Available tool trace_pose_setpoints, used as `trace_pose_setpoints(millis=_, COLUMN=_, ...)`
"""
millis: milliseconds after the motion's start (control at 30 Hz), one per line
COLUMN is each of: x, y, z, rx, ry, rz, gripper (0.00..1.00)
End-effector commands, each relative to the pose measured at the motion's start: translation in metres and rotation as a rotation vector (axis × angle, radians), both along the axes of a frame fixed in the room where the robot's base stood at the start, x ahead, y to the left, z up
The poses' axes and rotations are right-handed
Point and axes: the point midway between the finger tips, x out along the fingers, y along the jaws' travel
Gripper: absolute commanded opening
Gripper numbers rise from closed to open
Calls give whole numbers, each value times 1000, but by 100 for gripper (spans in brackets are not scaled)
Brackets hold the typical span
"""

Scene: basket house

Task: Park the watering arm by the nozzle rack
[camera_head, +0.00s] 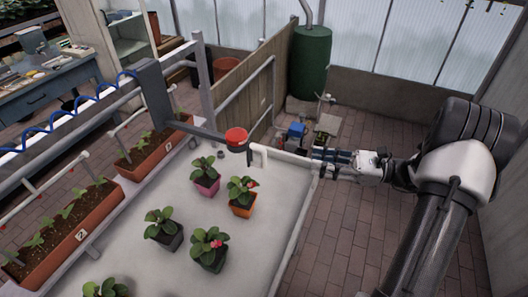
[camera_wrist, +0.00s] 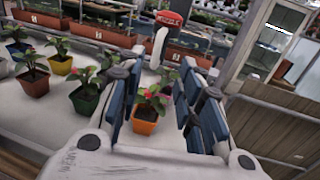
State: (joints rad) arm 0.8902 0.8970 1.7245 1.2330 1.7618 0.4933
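The watering arm (camera_head: 205,133) is a grey boom reaching out from a post on the side rail over the white bench. At its end is a round red nozzle head (camera_head: 237,136) with a white handle (camera_head: 260,157) hanging beside it. In the wrist view the red head (camera_wrist: 169,18) carries lettering, and the white handle (camera_wrist: 158,47) shows beyond the fingers. My gripper (camera_head: 314,155) is at the bench's right edge, to the right of the handle and apart from it. Its blue-padded fingers (camera_wrist: 162,75) are open with nothing between them. I cannot pick out the nozzle rack with certainty.
Several potted flowering plants stand on the white bench (camera_head: 150,255), including an orange pot (camera_head: 242,208). Long planters (camera_head: 70,235) line the left. A wooden partition (camera_head: 240,90), a green barrel (camera_head: 308,62) and a blue item (camera_head: 296,130) are behind. Brick floor (camera_head: 345,235) is clear at right.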

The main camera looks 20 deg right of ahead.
Motion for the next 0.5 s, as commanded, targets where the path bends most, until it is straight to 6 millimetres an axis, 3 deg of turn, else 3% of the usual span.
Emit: trace_pose_setpoints(millis=500, x=53, y=99, z=-2, rx=-4, ry=0, rz=7, gripper=33)
